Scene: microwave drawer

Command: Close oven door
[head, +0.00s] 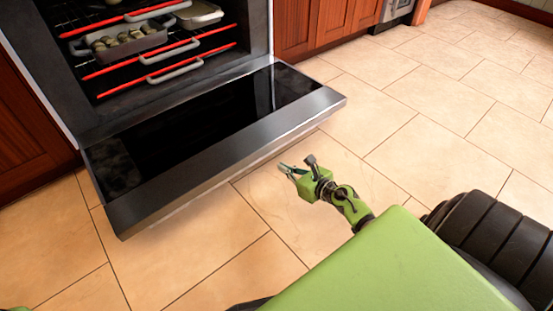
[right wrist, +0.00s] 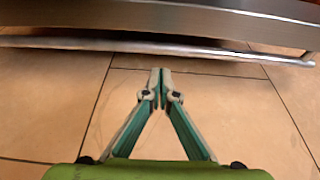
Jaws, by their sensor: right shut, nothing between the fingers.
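The oven door (head: 215,135) is folded down wide open, its dark glass inner face up and its steel edge toward me. The oven cavity behind it is exposed. My right gripper (head: 287,170) is shut and empty, low over the floor just in front of the door's outer edge, right of its middle. In the right wrist view the closed fingertips (right wrist: 161,72) point at the door's handle bar (right wrist: 150,47), which runs across below the steel door edge (right wrist: 160,22). A small gap seems to separate the tips from the bar. My left gripper is not in view.
Inside the oven are racks with red front bars (head: 165,58), a tray of roundish food (head: 118,42) and another pan (head: 198,14). Wooden cabinets (head: 318,22) stand to the right and left. The tiled floor (head: 440,100) at right is clear.

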